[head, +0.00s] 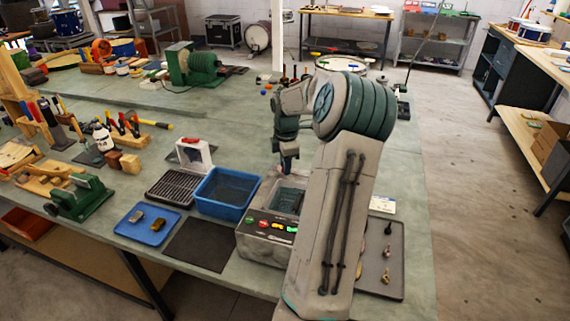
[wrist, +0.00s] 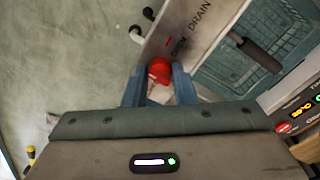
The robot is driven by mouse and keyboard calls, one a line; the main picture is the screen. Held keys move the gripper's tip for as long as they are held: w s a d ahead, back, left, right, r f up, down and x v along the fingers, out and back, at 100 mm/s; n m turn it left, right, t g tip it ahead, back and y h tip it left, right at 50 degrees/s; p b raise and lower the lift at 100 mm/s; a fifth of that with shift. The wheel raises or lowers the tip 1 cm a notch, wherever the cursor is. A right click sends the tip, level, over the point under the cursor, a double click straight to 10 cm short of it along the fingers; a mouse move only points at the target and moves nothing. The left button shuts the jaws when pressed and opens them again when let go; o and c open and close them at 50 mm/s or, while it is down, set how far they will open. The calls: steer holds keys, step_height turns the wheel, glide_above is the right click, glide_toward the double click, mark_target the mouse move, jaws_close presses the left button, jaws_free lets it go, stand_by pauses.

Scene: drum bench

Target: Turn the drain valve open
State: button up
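The drain valve's red handle (wrist: 160,70) shows in the wrist view beside the tank wall marked DRAIN and OPEN. My gripper (wrist: 159,72) has one blue finger on each side of the handle, close to it. I cannot tell whether the fingers press on it. The tank (head: 262,245) is a grey box with coloured buttons on its front and a basin on top; its rim also shows in the wrist view (wrist: 190,30). In the head view my gripper (head: 288,168) points down at the tank's back edge, and the valve is hidden there.
A blue bin (head: 228,172), a black rack (head: 172,189) and a blue tray (head: 147,234) stand left of the tank. A grey tray (head: 387,285) with small parts lies to the right, partly behind my arm. A dark handle (wrist: 256,55) crosses the basin.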

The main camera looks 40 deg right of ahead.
steer(key=shift+a, duration=0.15)
steer(key=shift+m, duration=0.4)
steer(key=m, duration=0.3)
steer(key=shift+m, duration=0.4)
steer(key=m+b, duration=0.1)
steer(key=m, duration=0.3)
steer(key=shift+m, duration=0.3)
steer(key=m, duration=0.4)
steer(key=shift+g, duration=0.4)
steer(key=m, duration=0.5)
